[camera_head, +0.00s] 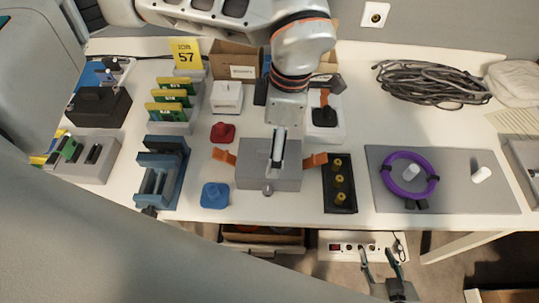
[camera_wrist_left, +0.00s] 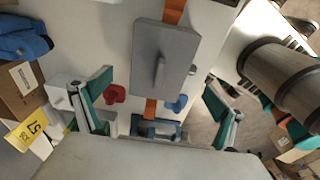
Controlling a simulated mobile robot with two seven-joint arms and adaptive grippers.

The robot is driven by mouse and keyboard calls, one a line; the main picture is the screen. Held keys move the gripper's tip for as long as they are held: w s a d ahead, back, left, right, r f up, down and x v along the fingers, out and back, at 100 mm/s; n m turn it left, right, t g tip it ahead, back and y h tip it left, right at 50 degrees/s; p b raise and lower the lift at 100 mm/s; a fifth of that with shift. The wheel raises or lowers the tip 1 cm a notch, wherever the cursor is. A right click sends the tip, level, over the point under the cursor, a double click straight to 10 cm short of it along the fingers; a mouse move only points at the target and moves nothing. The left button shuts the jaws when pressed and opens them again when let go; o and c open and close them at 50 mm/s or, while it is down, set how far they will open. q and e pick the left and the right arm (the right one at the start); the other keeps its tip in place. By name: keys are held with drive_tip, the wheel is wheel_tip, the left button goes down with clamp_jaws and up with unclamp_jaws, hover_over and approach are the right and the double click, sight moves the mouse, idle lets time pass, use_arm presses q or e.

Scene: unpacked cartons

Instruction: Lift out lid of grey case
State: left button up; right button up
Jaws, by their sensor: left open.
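The grey case (camera_head: 255,177) stands near the front of the white table with orange latches (camera_head: 315,160) spread at its sides. In the left wrist view its grey lid (camera_wrist_left: 180,45) shows from above, with a raised handle (camera_wrist_left: 160,76) on it. The lid appears to lie flat on the case. My left gripper (camera_wrist_left: 158,88) is open and empty, its green-padded fingers wide apart. In the head view its arm reaches over the case and partly hides the lid. My right gripper (camera_head: 378,256) is open and empty, low in front of the table edge.
A red piece (camera_head: 222,132) and a blue piece (camera_head: 215,195) lie left of the case. A black tray (camera_head: 340,205) with yellow parts stands close on its right. Further right is a grey mat (camera_head: 460,195) with a purple ring (camera_head: 384,184). Cables (camera_head: 435,82) lie behind.

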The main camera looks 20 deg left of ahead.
sight(269, 152)
use_arm(q)
drive_tip(key=f, duration=0.2)
drive_tip(key=a+f, duration=0.1)
drive_tip(key=f, duration=0.1)
drive_tip(key=shift+s, duration=0.25)
drive_tip(key=c, duration=2.6)
drive_tip(key=shift+f, duration=0.1)
clamp_jaws()
